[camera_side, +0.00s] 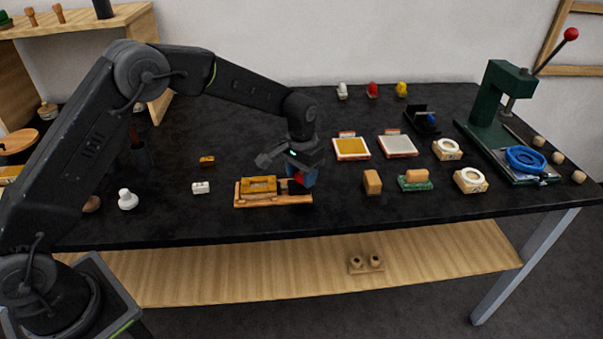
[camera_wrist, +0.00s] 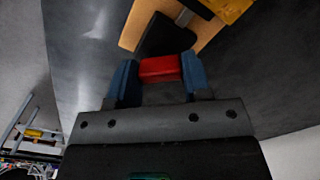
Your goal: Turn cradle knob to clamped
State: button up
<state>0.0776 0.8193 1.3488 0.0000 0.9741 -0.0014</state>
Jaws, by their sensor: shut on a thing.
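The cradle is a wooden board (camera_side: 272,203) near the front edge of the black table, with a yellow-gold piece (camera_side: 259,186) on its left part. My gripper (camera_side: 301,180) is at the cradle's right end, pointing down. In the wrist view my gripper (camera_wrist: 157,75) has its blue fingers shut on the red knob (camera_wrist: 160,69), one finger on each side. A bit of the red knob (camera_side: 299,177) shows in the side view. The wooden board (camera_wrist: 140,22) and a black part (camera_wrist: 165,38) lie just beyond the knob. Any marks for the knob's position cannot be read.
Right of the cradle stand a wooden block (camera_side: 372,182), a green-based block (camera_side: 415,181) and white ring holders (camera_side: 470,180). Two framed pads (camera_side: 351,148) lie behind. A green press (camera_side: 500,100) stands far right. A small white block (camera_side: 200,187) lies left, with clear table around it.

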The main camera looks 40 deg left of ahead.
jog(key=n, duration=0.4)
jog(key=shift+r+n, duration=0.1)
jog(key=shift+n, duration=2.7)
jog(key=o, duration=0.9)
notch_tip(320, 180, up, 14)
jog(key=shift+f, duration=0.1)
